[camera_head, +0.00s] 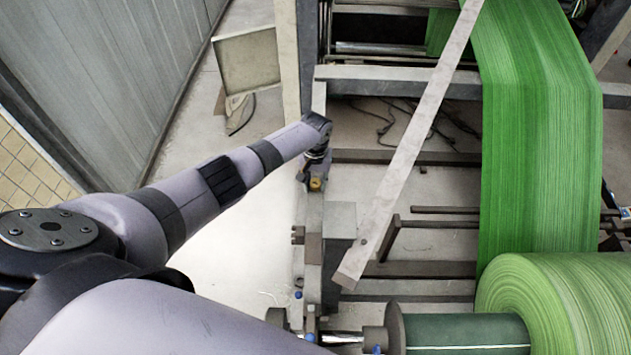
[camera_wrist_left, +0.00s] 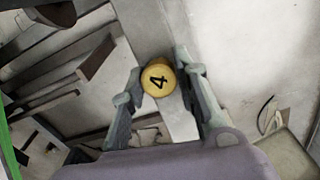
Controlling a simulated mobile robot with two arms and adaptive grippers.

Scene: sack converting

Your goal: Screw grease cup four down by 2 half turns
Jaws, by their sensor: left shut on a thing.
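Grease cup four is a small round yellow cap marked with a black 4. In the left wrist view the cup (camera_wrist_left: 158,78) sits between the two fingers of my left gripper (camera_wrist_left: 160,85), which is shut on it. In the head view the cup (camera_head: 316,184) shows as a small yellow spot at the end of my left arm, on the machine's upright side frame (camera_head: 314,225). The fingertips of my left gripper (camera_head: 312,170) are small and partly hidden by the wrist there. My right gripper is in neither view.
A long grey bar (camera_head: 410,140) slants across the machine to the right of the cup. A green woven web (camera_head: 540,120) runs down to a large green roll (camera_head: 565,305) at the right. A tilted panel (camera_head: 247,62) stands on the floor behind. Pale floor lies left of the frame.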

